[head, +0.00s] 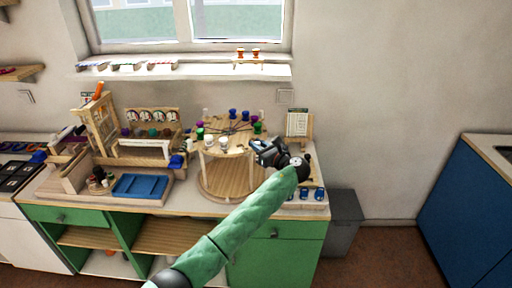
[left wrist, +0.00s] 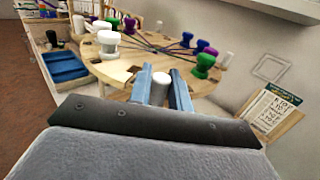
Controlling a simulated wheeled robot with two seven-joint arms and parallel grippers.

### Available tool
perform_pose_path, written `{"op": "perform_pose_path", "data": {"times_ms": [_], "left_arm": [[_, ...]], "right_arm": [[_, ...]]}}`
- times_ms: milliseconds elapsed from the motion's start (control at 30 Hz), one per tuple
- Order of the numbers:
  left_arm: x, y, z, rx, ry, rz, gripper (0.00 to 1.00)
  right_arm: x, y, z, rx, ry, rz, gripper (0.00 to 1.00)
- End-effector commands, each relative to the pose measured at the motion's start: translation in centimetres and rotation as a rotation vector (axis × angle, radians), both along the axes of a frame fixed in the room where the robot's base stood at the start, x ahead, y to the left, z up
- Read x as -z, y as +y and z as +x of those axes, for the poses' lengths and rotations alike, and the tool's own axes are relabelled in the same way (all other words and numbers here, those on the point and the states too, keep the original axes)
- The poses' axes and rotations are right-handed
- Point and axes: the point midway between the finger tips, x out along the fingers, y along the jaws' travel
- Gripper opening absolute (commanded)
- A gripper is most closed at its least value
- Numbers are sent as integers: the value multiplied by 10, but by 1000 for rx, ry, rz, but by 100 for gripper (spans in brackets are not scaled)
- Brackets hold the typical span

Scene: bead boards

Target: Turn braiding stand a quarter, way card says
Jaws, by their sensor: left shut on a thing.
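The braiding stand has a round wooden top (head: 226,147) above a wider round base (head: 228,192). Purple, blue, green and white bobbins sit around its top, with dark strands running to the middle. The top also shows in the left wrist view (left wrist: 112,72). My left gripper (head: 262,148) is at the right edge of the top. In the left wrist view its fingers (left wrist: 163,88) are shut on a white peg (left wrist: 160,78) at the rim. The card (head: 298,123) stands behind at the right; its marks show in the left wrist view (left wrist: 270,110) but are too small to read surely.
A blue tray (head: 142,187) and wooden racks with spools stand left of the stand. Small blue-topped items (head: 305,194) are at the worktop's front right. A grey bin (head: 343,222) stands on the floor beside the cabinet. The wall is close behind.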

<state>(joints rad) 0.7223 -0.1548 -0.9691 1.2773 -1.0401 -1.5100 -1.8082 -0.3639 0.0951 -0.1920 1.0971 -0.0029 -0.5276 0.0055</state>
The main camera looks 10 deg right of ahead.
Motion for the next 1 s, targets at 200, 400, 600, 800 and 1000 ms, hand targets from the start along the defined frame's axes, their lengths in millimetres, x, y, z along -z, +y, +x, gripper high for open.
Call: {"op": "perform_pose_path", "data": {"times_ms": [200,400,600,800,1000], "left_arm": [[0,-2,1,-24,0,0,0],[0,-2,2,-29,-1,0,0],[0,-1,2,-29,-1,0,0],[0,-2,2,-28,0,0,39],[0,-2,1,-28,0,0,39]], "right_arm": [[-1,3,-1,2,8,2,36],[-3,7,7,3,-1,6,36],[-4,9,9,3,-5,8,36],[-2,8,6,3,0,7,36],[-1,5,5,1,2,4,36]]}}
